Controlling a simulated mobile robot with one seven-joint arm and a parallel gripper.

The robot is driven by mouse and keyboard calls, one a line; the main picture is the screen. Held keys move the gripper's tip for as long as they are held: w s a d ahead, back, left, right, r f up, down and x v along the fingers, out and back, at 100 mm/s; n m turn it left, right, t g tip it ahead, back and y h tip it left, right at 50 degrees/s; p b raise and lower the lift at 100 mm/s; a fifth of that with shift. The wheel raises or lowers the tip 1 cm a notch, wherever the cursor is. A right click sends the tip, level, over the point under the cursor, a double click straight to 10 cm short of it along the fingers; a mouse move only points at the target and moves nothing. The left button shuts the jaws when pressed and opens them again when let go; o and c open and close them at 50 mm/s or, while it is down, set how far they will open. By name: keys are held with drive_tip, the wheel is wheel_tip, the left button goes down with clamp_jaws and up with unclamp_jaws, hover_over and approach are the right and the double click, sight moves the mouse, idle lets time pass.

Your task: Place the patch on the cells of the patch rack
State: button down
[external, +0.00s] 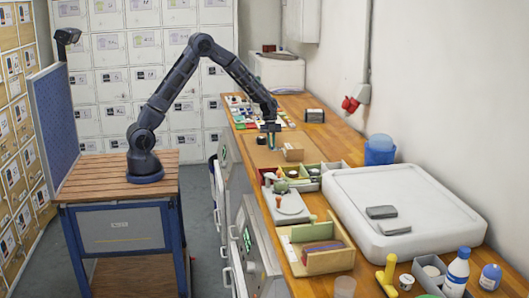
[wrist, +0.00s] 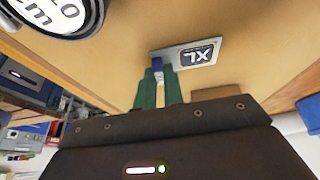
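The patch (wrist: 200,55) is a dark square with a yellow border and "XL" upside down in the wrist view. It sits on a pale grey plate with a small blue tab (wrist: 157,64) at its left end. My gripper (wrist: 158,72) has green fingers on either side of this tab. The gap is narrow, and I cannot tell whether they press on it. In the external view my gripper (external: 271,141) points down low over the brown board on the counter. The patch is not clear there. A grid of coloured cells (external: 243,110), apparently the patch rack, lies behind my gripper.
A small cardboard block (external: 292,154) stands close right of my gripper. The wall bounds the counter's right side.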

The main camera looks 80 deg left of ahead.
idle(0.3)
wheel_tip(320, 180, up, 19)
drive_tip(key=w+d+f+n+t+y, duration=0.2)
drive_tip(key=w+d+f+n, duration=0.2)
drive_tip(key=w+n, duration=0.4)
drive_tip(key=w+d+f+n+t+y, duration=0.2)
drive_tip(key=w+d+f+n, duration=0.2)
drive_tip(key=w+f+n, duration=0.3)
drive_tip(key=shift+w+d+n+t, duration=0.3)
drive_tip(key=shift+w+n, duration=0.65)
drive_tip(key=shift+n, duration=0.55)
